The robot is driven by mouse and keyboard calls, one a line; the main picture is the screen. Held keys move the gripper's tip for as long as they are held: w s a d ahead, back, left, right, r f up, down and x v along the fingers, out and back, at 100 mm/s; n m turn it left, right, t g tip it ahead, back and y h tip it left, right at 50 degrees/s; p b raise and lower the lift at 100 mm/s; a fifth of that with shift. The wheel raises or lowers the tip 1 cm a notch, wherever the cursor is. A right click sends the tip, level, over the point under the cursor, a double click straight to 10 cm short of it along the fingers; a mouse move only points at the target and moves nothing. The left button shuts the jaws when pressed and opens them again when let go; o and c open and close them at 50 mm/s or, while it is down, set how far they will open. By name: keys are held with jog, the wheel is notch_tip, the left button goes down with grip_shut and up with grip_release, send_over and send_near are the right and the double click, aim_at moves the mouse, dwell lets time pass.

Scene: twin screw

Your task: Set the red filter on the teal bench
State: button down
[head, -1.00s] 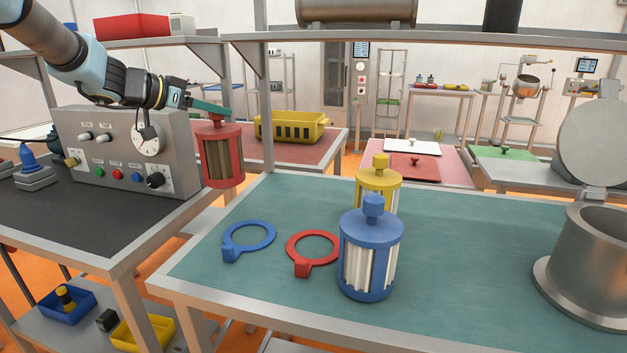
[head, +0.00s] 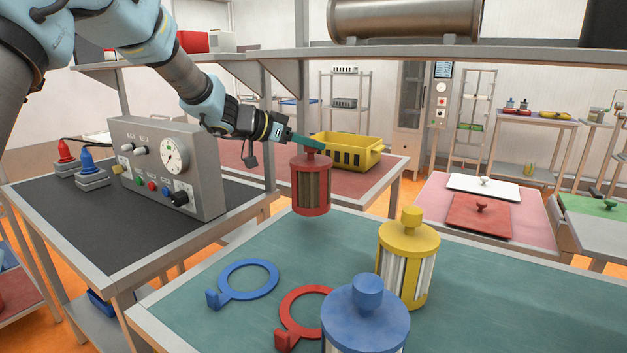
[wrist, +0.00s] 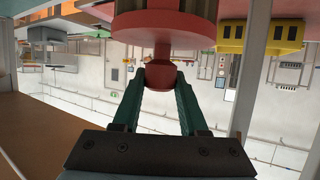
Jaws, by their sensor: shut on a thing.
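The red filter (head: 311,186) hangs upright in the air from my gripper (head: 310,143), above the far left part of the teal bench (head: 270,237). My gripper is shut on the knob at its top. In the wrist view, the two teal fingers of my gripper (wrist: 160,82) close on the red knob (wrist: 161,73), and the filter's lid (wrist: 165,25) shows upside down. Below the filter there is a gap to the bench surface.
A yellow filter (head: 408,262) and a blue filter (head: 365,318) stand on the teal bench. A blue ring (head: 249,264) and a red ring (head: 288,302) lie left of them. A grey control box (head: 150,165) stands on the dark bench. The far left of the teal bench is clear.

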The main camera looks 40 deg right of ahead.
aim_at(302, 162)
jog(key=shift+f, duration=2.7)
jog(key=shift+c, duration=2.2)
grip_release()
jog(key=shift+f, duration=0.1)
jog(key=b+v, duration=0.1)
jog(key=v, duration=1.1)
jog(key=shift+b, duration=0.3)
jog(key=shift+w+a, duration=0.1)
